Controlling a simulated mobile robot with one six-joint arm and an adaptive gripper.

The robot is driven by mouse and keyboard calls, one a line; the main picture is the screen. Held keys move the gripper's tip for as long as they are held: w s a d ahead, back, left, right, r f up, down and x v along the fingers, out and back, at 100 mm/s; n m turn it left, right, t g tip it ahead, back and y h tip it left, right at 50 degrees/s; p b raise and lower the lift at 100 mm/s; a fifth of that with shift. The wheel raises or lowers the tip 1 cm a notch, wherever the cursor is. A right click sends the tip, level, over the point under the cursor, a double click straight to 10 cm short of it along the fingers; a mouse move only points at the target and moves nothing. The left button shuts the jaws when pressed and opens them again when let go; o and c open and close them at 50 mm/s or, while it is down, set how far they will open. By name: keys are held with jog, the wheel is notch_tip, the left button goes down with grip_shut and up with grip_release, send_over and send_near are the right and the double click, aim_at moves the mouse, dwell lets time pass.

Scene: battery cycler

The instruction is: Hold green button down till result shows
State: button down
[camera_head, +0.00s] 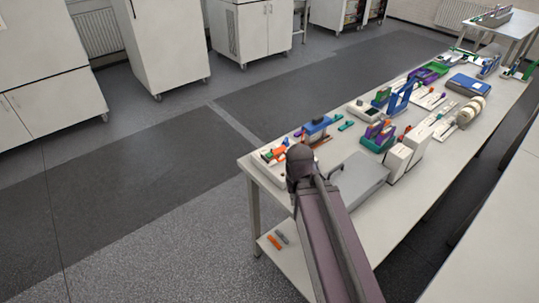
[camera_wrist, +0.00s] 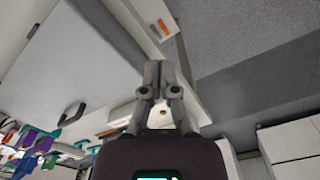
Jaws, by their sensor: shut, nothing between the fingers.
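No green button can be made out in either view, and no result display can be made out. A grey flat-topped case (camera_head: 362,183) stands on the long table beside my arm; I cannot tell whether it is the cycler. In the wrist view a large pale grey panel with a dark handle, likely the same case (camera_wrist: 75,65), fills the upper left. My gripper (camera_wrist: 163,68) is shut and empty, its fingertips together near the table's edge, apart from the panel. In the head view my gripper is hidden behind my arm.
The long table (camera_head: 262,178) holds coloured racks, white boxes (camera_head: 398,163), a blue-topped unit (camera_head: 318,127) and small parts at its near end. Orange and grey pieces (camera_head: 274,241) lie on the lower shelf. White cabinets (camera_head: 160,45) line the back. The floor left of the table is clear.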

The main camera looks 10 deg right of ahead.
dwell(0.4)
notch_tip(320, 180, up, 4)
jog(key=t+h+b, duration=0.2)
jog(key=t+h, duration=0.4)
jog(key=h, duration=0.1)
send_over(269, 155)
jog(key=shift+m, duration=0.3)
jog(key=shift+f, duration=0.2)
notch_tip(269, 155, down, 8)
jog(key=b, duration=0.8)
jog(key=shift+f+b, duration=0.25)
jog(key=shift+b, duration=0.05)
jog(key=shift+f+b, duration=0.8)
jog(key=shift+f, duration=0.05)
dwell(2.6)
